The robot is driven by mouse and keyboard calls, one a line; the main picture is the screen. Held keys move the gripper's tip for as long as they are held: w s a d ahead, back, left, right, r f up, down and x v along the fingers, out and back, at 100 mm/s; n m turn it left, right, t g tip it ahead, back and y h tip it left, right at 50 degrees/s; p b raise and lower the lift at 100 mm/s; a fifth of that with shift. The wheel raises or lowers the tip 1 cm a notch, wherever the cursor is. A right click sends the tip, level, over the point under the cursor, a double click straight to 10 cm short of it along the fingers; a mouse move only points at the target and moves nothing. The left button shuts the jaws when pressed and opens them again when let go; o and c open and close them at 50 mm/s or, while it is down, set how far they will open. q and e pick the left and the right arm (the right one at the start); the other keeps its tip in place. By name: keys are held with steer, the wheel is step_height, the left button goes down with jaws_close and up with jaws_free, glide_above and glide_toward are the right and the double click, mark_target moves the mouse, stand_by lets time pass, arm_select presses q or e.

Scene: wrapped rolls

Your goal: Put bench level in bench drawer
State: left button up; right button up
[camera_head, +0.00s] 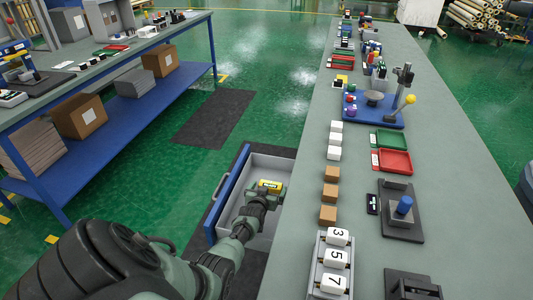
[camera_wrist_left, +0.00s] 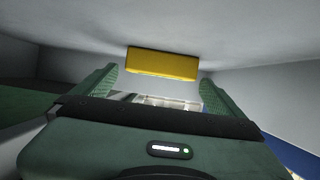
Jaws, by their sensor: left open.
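The bench drawer (camera_head: 232,200) is pulled out from the long grey bench, with a blue front panel and pale inner walls. The bench level (camera_head: 270,185), a small yellow block, is inside the drawer. In the left wrist view the yellow level (camera_wrist_left: 162,62) lies ahead of the fingertips, near the drawer's inner wall. My left gripper (camera_head: 265,194) reaches into the drawer. It also shows in the left wrist view (camera_wrist_left: 160,88), its green fingers spread apart with nothing between them. The level appears apart from both fingers. My right gripper is not in view.
The long bench (camera_head: 310,190) runs along the drawer's right side. It carries brown blocks (camera_head: 329,193), white numbered blocks (camera_head: 336,257), a red tray (camera_head: 394,161) and a blue-topped fixture (camera_head: 403,207). A blue-framed workbench (camera_head: 110,130) stands at left, with green floor between.

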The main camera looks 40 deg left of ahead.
arm_select(q)
steer(key=shift+p+v, duration=0.65)
steer(key=shift+v, duration=1.45)
